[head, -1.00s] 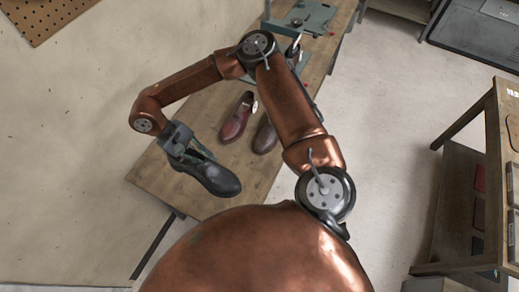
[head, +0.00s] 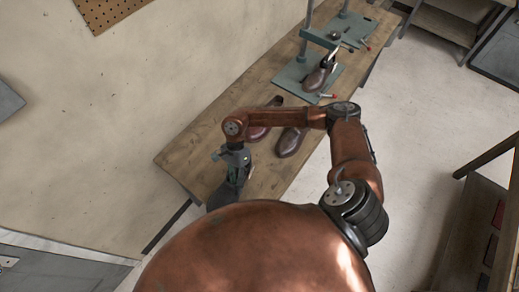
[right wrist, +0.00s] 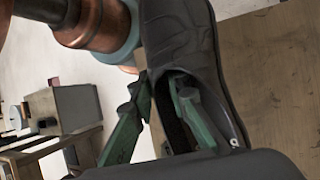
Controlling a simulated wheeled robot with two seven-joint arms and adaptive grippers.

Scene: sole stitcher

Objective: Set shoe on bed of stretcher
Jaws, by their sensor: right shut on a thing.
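My right gripper (head: 235,166) is shut on a black shoe (head: 226,192), at the near end of the workbench. The robot's body hides part of the shoe. In the right wrist view, one green finger goes into the opening of the black shoe (right wrist: 185,35) and the other is outside its side wall. A green machine with a flat bed (head: 291,76) and an upright post, apparently the stretcher, stands farther along the bench. A brown shoe (head: 317,79) sits on its bed. My left gripper is not in view.
Two brown shoes, one at the right (head: 290,143) and one at the left (head: 258,133), lie on the wooden workbench (head: 205,135), partly behind my right arm. Another green plate (head: 350,27) is at the far end. A wooden shelf (head: 480,205) stands at the right across open floor.

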